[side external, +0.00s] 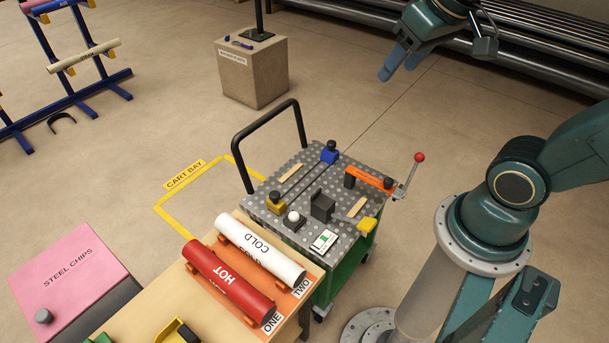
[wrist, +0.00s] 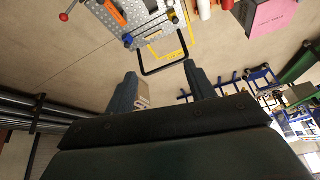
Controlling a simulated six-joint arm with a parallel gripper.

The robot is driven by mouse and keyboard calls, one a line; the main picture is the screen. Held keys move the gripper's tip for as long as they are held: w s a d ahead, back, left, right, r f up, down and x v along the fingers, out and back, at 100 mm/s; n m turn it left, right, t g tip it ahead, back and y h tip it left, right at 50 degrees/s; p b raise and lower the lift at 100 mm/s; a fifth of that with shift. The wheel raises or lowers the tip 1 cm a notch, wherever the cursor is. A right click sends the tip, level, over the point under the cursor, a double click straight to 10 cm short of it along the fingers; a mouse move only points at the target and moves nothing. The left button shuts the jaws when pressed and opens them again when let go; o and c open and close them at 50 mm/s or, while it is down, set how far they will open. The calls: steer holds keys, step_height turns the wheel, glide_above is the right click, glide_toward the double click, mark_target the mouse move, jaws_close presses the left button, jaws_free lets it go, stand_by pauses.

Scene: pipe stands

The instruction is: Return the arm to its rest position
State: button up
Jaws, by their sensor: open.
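My gripper (side external: 402,58) is at the top right of the side view, raised well above the floor and clear of the cart and the bench. It holds nothing that I can see. In the wrist view my gripper (wrist: 158,88) shows two blue-grey fingers spread wide apart, with only floor, a box and the cart's handle beyond them. The red HOT pipe (side external: 226,280) and the white COLD pipe (side external: 262,249) lie side by side on orange supports on the wooden bench, far below my gripper.
A cart (side external: 325,184) with a perforated top carries clamps and small tools; its black handle (side external: 237,148) stands up. A beige box (side external: 252,78) stands behind it. A pink STEEL CHIPS bin (side external: 68,270) is at lower left, a blue pipe rack (side external: 60,80) at upper left. Open floor lies between.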

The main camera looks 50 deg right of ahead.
steer(key=s+a+n, duration=0.1)
steer(key=s+a, duration=0.1)
steer(key=s, duration=0.1)
steer(key=s+a+n, duration=0.1)
steer(key=s, duration=0.1)
steer(key=shift+s+f+n+t+y, duration=0.1)
steer(key=shift+n+t+y, duration=0.2)
